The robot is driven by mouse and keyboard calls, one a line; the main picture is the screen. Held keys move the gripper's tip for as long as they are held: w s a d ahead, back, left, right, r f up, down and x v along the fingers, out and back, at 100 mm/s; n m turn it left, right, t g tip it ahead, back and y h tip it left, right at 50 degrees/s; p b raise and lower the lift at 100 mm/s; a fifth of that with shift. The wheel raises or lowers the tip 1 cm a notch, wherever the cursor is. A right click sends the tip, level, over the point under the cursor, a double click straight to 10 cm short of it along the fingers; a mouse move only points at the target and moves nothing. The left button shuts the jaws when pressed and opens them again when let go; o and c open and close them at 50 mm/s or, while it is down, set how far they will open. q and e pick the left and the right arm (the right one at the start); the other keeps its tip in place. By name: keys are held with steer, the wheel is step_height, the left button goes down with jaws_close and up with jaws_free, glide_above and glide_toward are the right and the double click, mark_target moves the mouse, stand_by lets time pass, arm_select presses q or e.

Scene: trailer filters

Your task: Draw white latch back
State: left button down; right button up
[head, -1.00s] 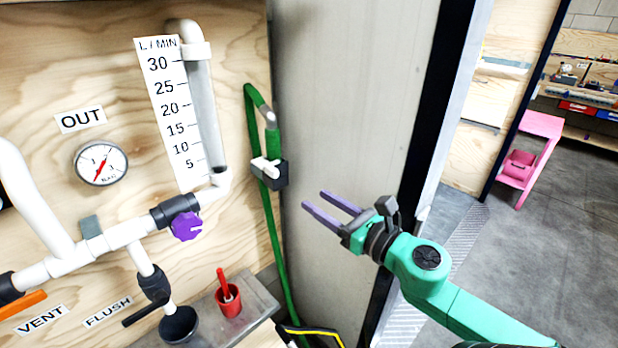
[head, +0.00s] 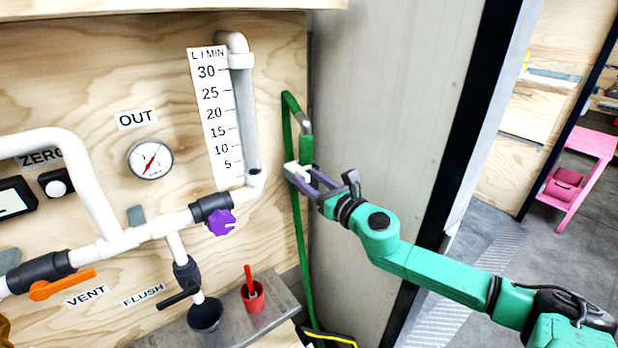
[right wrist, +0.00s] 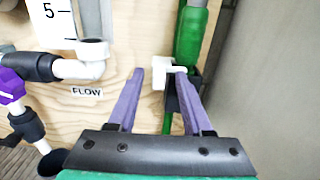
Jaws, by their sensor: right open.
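The white latch (head: 297,170) is a small white lever on a dark block beside the green hose, at the right edge of the plywood panel. It also shows in the right wrist view (right wrist: 160,77), with a short arm pointing right. My right gripper (head: 303,178) is open at the latch. In the right wrist view its two purple fingers (right wrist: 158,88) stand on either side of the latch, with gaps visible. Whether either finger touches it I cannot tell. My left gripper is not in view.
The green hose (head: 299,235) runs down past the latch, and white pipework with a purple knob (head: 221,223) lies to its left. A red cup (head: 253,297) stands on the metal shelf below. A plain grey wall (head: 385,110) is to the right.

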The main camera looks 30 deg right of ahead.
steer(key=shift+w+a, duration=0.1)
steer(key=shift+w, duration=0.1)
steer(key=shift+s, duration=0.1)
jaws_close()
stand_by(1.2)
